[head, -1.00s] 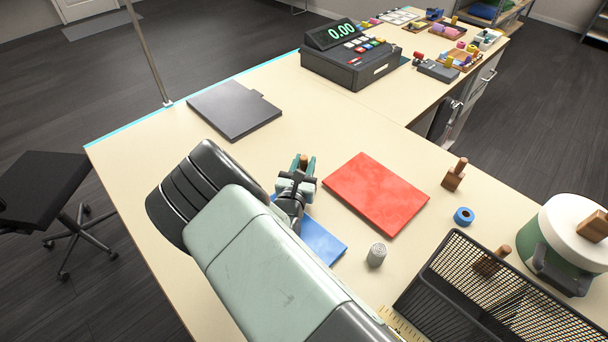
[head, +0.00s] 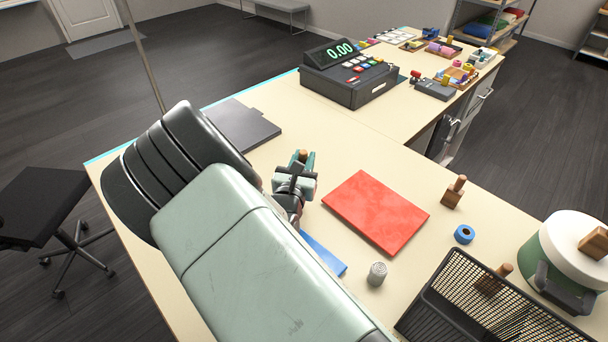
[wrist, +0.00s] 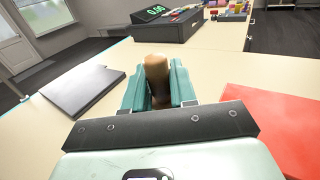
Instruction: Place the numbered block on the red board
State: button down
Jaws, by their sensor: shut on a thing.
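My gripper (head: 302,166) is shut on a wooden-handled block (wrist: 156,68), whose rounded brown top sticks up between the teal fingers in the wrist view. No number shows on it, and its lower part is hidden by the fingers. The red board (head: 376,210) lies flat and bare on the table, just right of my gripper. How high the block is above the table I cannot tell.
A blue board (head: 325,255) is partly hidden under my arm. A dark flat pad (head: 243,127) and a register (head: 348,78) lie behind.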

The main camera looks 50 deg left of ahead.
jog(key=w+d+r+m+t+h, duration=0.4)
jog(key=w+d+h, duration=0.4)
jog(key=w+d, duration=0.55)
jog(key=shift+m+g, duration=0.6)
jog(key=shift+m, duration=0.1)
jog(key=shift+s+d+f, duration=0.25)
jog(key=shift+d+f, duration=0.15)
jog(key=shift+f, duration=1.2)
jog(key=shift+s+d+f, duration=0.3)
jog(key=shift+d+f, duration=0.15)
jog(key=shift+f, duration=1.15)
jog(key=shift+s+d+f, duration=0.25)
jog(key=shift+d+f, duration=0.15)
jog(key=shift+f, duration=1.2)
jog(key=shift+f, duration=0.1)
jog(key=c, duration=0.9)
grip_release()
